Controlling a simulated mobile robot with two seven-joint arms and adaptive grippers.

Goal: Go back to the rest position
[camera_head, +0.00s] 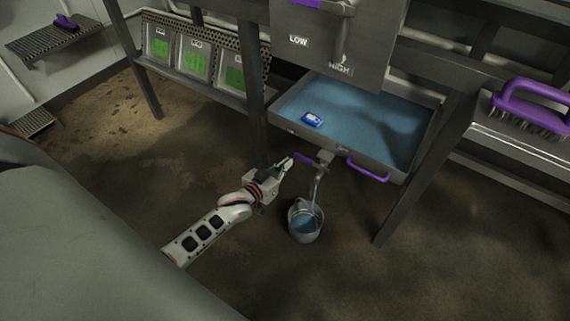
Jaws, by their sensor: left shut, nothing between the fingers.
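My left gripper (281,167) is at the middle of the head view, at the end of my white arm. It is shut and holds nothing. It is just left of the purple tap handle (304,159), below the open drawer; I cannot tell whether it touches the handle. A stream of water runs from the tap (322,160) into a metal bucket (305,224) on the floor. My right gripper does not show.
The open drawer (424,150) holds bluish water with a small blue object (311,119) in it, and has a purple handle (367,171). A LOW/HIGH panel (330,40) hangs above. A purple brush (530,103) lies right. Table legs (430,165) stand nearby. The lower floor is clear.

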